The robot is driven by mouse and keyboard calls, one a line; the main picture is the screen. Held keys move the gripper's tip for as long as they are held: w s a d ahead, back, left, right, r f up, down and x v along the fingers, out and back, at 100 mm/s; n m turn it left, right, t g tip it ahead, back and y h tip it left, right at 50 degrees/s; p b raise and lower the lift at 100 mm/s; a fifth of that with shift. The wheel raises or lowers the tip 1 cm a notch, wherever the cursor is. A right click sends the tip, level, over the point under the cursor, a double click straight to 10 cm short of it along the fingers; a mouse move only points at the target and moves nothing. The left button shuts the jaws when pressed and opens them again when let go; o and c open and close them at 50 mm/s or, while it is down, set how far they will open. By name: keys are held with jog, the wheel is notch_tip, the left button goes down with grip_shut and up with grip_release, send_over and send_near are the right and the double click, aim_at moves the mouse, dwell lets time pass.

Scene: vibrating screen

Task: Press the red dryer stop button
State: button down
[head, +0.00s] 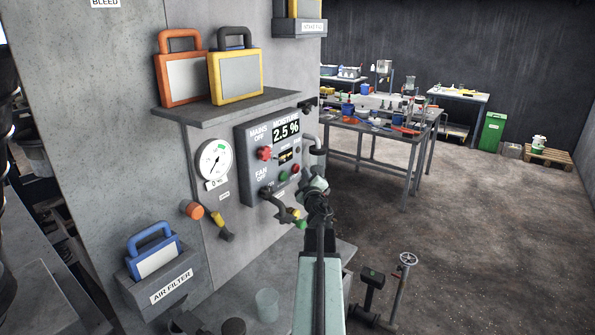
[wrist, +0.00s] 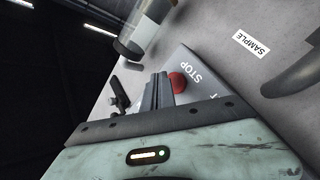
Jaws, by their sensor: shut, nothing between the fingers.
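The red stop button (wrist: 177,82) shows in the wrist view beside the word STOP on a grey panel. Its left part is close behind my gripper (wrist: 158,79), whose two grey fingers are together and empty. The fingertips appear just left of the button; I cannot tell whether they touch it. In the head view, the dark grey dryer panel (head: 250,140) is on the wall with a moisture display reading 2.5 %. A small red button (head: 295,168) sits on its lower right beside a green button (head: 283,177). My arm reaches up toward the panel's lower right there.
A red knob (head: 264,153) and a dark handle are on the panel's left. A round gauge (head: 213,163) hangs left of it, below a shelf (head: 225,108) with orange and yellow cases. A curved grey pipe (wrist: 296,78) and a SAMPLE label are right in the wrist view.

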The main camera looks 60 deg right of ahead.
jog(key=shift+w, duration=0.45)
jog(key=shift+w, duration=0.5)
dwell(0.6)
jog(key=shift+s, duration=0.9)
jog(key=shift+s, duration=0.1)
jog(key=s, duration=0.5)
dwell(0.8)
